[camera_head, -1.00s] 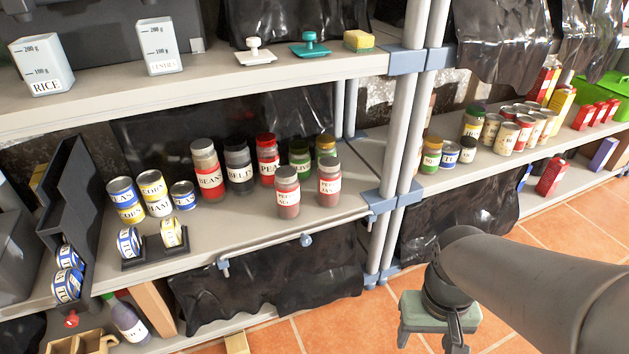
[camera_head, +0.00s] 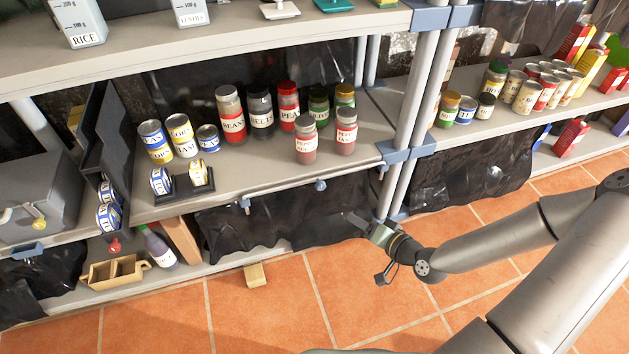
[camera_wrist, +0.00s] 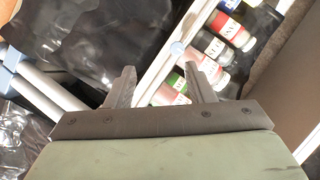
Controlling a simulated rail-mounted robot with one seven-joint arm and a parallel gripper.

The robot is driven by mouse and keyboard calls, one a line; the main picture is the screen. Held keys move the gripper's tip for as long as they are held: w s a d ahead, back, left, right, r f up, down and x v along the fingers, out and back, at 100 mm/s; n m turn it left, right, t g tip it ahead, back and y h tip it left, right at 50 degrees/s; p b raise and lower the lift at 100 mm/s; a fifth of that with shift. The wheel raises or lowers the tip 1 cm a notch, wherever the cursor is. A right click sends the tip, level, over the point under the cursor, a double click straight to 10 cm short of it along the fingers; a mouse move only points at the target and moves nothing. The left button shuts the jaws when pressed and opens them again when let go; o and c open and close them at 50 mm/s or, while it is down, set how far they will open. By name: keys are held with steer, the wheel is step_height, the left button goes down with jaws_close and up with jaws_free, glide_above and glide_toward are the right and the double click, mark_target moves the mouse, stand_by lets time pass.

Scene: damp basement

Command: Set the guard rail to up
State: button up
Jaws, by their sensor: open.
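The guard rail (camera_head: 283,192) is a thin pale bar along the front edge of the middle shelf, low against the edge, in front of the jars. It carries a blue-grey knob (camera_head: 320,184) and a similar fitting (camera_head: 245,203) further left. In the wrist view a pale round knob (camera_wrist: 177,48) shows on the shelf's front edge, beyond my fingers. My gripper (camera_head: 352,217) is below and right of the right knob, near the shelf post, apart from the rail. In the wrist view my gripper (camera_wrist: 165,85) is open, its two fingers spread with nothing held between them.
Two red-brown jars (camera_head: 306,143) stand near the shelf's front, with taller jars (camera_head: 231,115) and cans (camera_head: 156,142) behind and left. The grey shelf post (camera_head: 402,160) stands close to my gripper. Black plastic sheeting (camera_head: 280,215) hangs below. The tiled floor (camera_head: 330,290) is mostly clear.

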mark_target(323, 187)
steer(key=shift+m+t+y, duration=0.3)
steer(key=shift+m+t, duration=0.2)
steer(key=shift+t, duration=0.3)
steer(key=b+x, duration=0.1)
steer(key=x, duration=0.5)
steer(key=r+b+x, duration=0.1)
steer(key=x, duration=0.5)
steer(key=r+b+x, duration=0.1)
steer(key=x, duration=0.4)
steer(key=shift+w+a+b, duration=0.25)
steer(key=shift+w+b, duration=0.15)
steer(key=shift+w, duration=0.2)
jaws_close()
